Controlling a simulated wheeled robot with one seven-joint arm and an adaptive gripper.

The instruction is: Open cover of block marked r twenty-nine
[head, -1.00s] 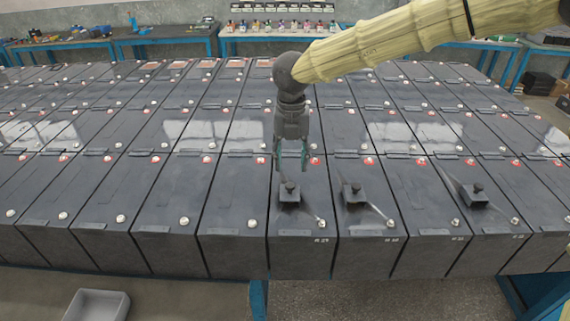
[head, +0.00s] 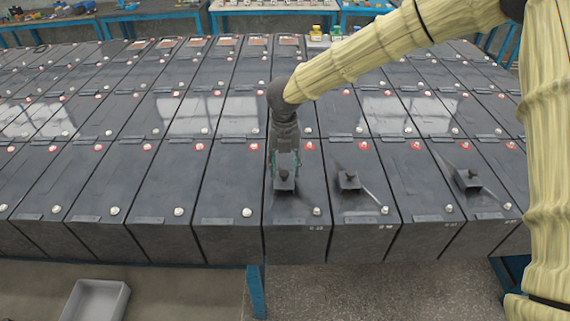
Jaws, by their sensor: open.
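The block under my gripper (head: 295,211) is dark grey, in the front row right of centre. Its small front label seems to read R 29 but is hard to make out. A black square cover (head: 284,184) with a knob on top sits on this block. My gripper (head: 285,167) points down, open, with its teal fingers apart at the cover's far side, around or just behind the knob. I cannot tell whether the fingers touch it. The gripper hides part of the block's top behind the cover.
White terminals (head: 317,211) stand up along the front. A grey bin (head: 95,301) lies on the floor at lower left.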

